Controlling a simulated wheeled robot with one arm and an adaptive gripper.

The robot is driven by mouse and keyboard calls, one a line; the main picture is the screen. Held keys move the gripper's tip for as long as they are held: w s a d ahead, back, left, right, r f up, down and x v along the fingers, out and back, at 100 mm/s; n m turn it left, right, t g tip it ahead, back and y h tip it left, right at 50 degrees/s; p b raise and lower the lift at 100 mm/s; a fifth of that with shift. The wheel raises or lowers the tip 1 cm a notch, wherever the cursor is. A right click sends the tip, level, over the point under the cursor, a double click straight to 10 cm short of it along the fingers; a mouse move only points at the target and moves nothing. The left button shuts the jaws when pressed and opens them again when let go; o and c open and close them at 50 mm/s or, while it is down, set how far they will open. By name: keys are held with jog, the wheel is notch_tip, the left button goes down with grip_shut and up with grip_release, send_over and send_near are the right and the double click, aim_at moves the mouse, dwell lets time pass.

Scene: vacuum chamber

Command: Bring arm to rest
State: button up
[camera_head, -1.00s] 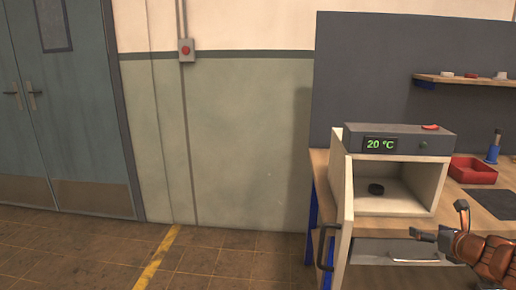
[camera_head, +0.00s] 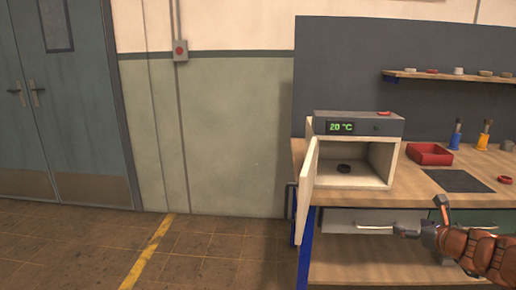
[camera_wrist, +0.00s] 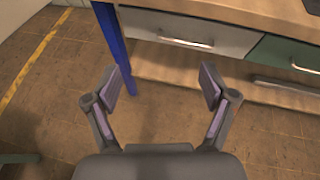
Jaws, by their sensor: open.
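My gripper (camera_head: 424,218) is at the lower right of the head view, in front of the workbench (camera_head: 420,205). It is also in the wrist view (camera_wrist: 163,85), with its two fingers wide apart and nothing between them. Below it the wrist view shows tiled floor, a blue bench leg (camera_wrist: 112,45) and a grey drawer front (camera_wrist: 190,32). My orange-brown arm reaches in from the right edge of the head view.
A vacuum chamber (camera_head: 358,119) reading 20 °C stands on the bench, its door (camera_head: 308,172) swung open. The floor at left is clear.

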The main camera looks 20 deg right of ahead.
jog(key=w+a+r+n+g+y, duration=0.1)
jog(key=w+a+n+y, duration=0.15)
jog(key=a+n, duration=0.75)
jog(key=w+a+n+g+y, duration=0.1)
jog(key=a+n+g+y, duration=0.2)
jog(key=a, duration=1.2)
jog(key=s+a+f+n+g+y, duration=0.1)
jog(key=s+a+f+n+g, duration=0.15)
jog(key=s+a+n, duration=0.45)
jog(key=s+a+f+n+g+y, duration=0.25)
jog(key=a+n, duration=0.25)
jog(key=a, duration=0.4)
jog(key=s+d+f+n+g+h, duration=0.2)
jog(key=s+n+g+h, duration=0.75)
jog(key=s, duration=1.15)
notch_tip(320, 180, up, 20)
jog(key=n+t+y+p, duration=0.2)
jog(key=t+p, duration=0.1)
jog(key=p, duration=1.6)
jog(key=shift+a+f, duration=0.15)
jog(key=shift+f, duration=0.05)
